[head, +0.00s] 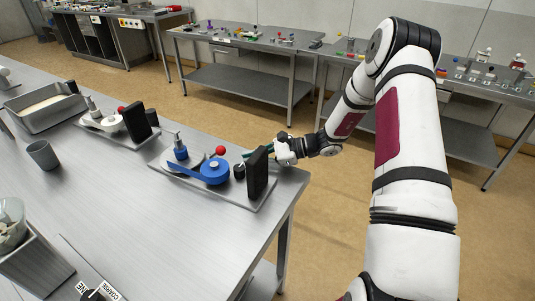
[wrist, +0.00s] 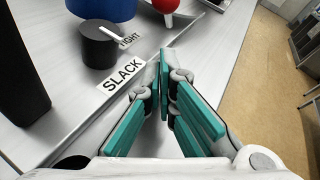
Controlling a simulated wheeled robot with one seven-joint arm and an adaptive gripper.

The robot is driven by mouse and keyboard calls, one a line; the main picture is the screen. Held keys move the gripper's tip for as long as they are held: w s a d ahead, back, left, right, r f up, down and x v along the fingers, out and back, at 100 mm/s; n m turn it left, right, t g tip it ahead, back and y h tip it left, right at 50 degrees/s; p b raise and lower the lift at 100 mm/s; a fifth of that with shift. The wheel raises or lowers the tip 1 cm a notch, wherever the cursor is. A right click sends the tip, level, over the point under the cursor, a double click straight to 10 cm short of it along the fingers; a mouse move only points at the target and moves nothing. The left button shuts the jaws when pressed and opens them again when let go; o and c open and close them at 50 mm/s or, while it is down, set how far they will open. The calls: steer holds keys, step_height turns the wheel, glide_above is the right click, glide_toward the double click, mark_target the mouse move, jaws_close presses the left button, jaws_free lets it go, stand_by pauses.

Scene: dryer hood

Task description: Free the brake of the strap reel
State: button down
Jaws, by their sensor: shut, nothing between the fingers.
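A blue strap reel (head: 213,172) with a pale hub lies on a grey tray at the table's right end. A red ball (head: 220,150) stands behind it; it also shows at the top of the wrist view (wrist: 165,5). A black knob (head: 239,171) sits between the reel and an upright black block. In the wrist view the knob (wrist: 98,48) has a white pointer turned towards a partly hidden label, apparently TIGHT (wrist: 130,40). A SLACK label (wrist: 121,74) lies nearer. My gripper (wrist: 163,58) is shut and empty, right of the knob and apart from it.
The upright black block (head: 258,173) stands close to my gripper. A similar tray with a white reel (head: 109,123), a grey cup (head: 42,154) and a metal pan (head: 45,110) are further left. The table between is clear.

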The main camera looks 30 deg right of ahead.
mark_target(217, 153)
steer(key=shift+w+a+r+p, duration=0.2)
steer(key=shift+a+r, duration=0.1)
steer(key=shift+a, duration=0.35)
steer(key=shift+w+a+r+p, duration=0.15)
steer(key=shift+a+r, duration=0.1)
steer(key=shift+a, duration=0.35)
steer(key=shift+w+a+r, duration=0.15)
steer(key=shift+a+r, duration=0.15)
steer(key=shift+a, duration=0.35)
steer(key=shift+r, duration=0.1)
steer(key=shift+w+a+r, duration=0.1)
steer(key=shift+r, duration=0.1)
